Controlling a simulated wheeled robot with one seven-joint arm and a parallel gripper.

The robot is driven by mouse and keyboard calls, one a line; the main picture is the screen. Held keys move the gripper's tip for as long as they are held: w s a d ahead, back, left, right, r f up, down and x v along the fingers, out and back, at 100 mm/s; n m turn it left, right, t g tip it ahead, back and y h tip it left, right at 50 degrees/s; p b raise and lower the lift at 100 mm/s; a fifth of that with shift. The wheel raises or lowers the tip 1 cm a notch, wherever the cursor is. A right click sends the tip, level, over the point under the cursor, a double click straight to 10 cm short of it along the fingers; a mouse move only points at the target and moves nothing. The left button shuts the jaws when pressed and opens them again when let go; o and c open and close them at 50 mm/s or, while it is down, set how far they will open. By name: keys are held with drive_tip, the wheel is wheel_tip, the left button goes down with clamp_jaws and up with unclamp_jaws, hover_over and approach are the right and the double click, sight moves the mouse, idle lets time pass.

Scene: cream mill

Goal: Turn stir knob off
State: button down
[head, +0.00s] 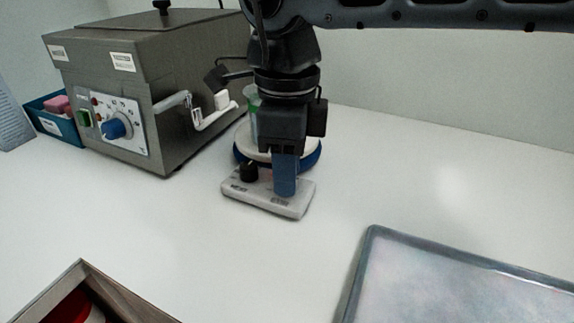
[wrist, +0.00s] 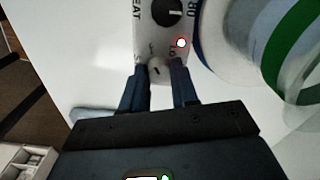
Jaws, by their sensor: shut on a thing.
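The stirrer hotplate (head: 262,199) stands on the white bench in the head view, its control panel toward me. Its black heat knob (head: 249,172) is left of my gripper (head: 285,188); this knob (wrist: 168,12) also shows at the top of the wrist view. My gripper points straight down over the right part of the panel. In the wrist view, the fingers of my gripper (wrist: 158,80) stand on both sides of the pale stir knob (wrist: 157,68) and are shut on it. The fingers hide this knob in the head view. A red light (wrist: 181,43) glows between the knobs.
A clear vessel with a green band (wrist: 284,45) stands on the hotplate's round plate. A grey water bath (head: 140,80) with a blue dial (head: 115,129) is at the left. A metal tray (head: 372,262) lies front right, an open box (head: 125,291) front left.

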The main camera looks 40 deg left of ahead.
idle(0.3)
drive_tip(key=c, duration=0.9)
unclamp_jaws()
drive_tip(key=shift+o, duration=0.2)
wheel_tip(320, 180, up, 8)
drive_tip(key=shift+f, duration=0.1)
